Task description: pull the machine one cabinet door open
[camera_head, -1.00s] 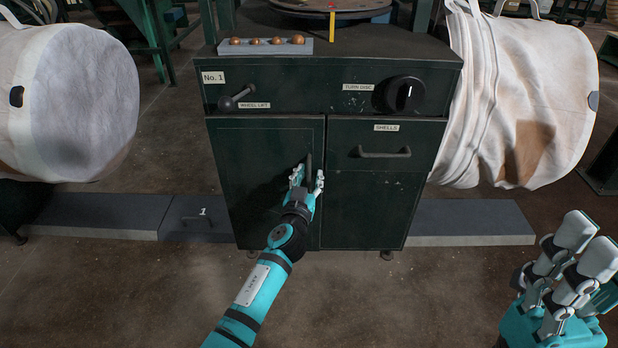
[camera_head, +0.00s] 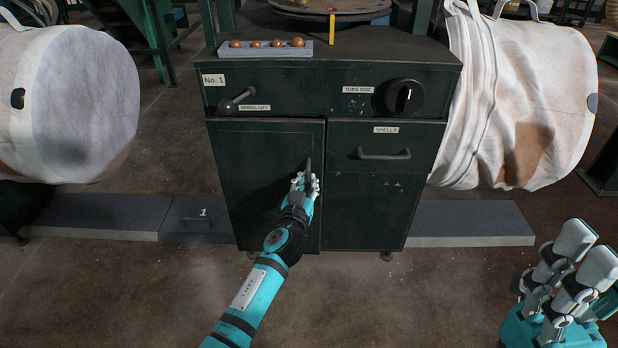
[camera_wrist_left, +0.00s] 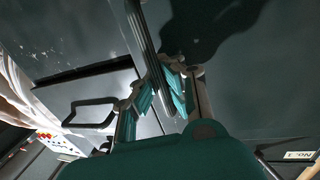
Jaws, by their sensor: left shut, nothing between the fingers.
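The No. 1 machine (camera_head: 330,80) is a dark green cabinet. Its left door (camera_head: 245,165) looks shut, flush with the front. The door's dark vertical handle (camera_head: 308,170) is near the door's right edge and also shows in the left wrist view (camera_wrist_left: 146,45). My left gripper (camera_head: 304,180) is at the handle's lower part, fingers drawn together, with nothing gripped between them. In the left wrist view the fingertips (camera_wrist_left: 158,88) are close to the handle's end; whether they touch it I cannot tell. My right gripper (camera_head: 585,252) is empty at the lower right, its fingers apart.
The shells drawer (camera_head: 385,145) with its horizontal handle is right of the door. A wheel lift lever (camera_head: 237,100) and turn disc knob (camera_head: 404,96) are above. White bulk bags (camera_head: 70,105) hang either side. A low grey plinth (camera_head: 110,215) runs behind; the floor in front is clear.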

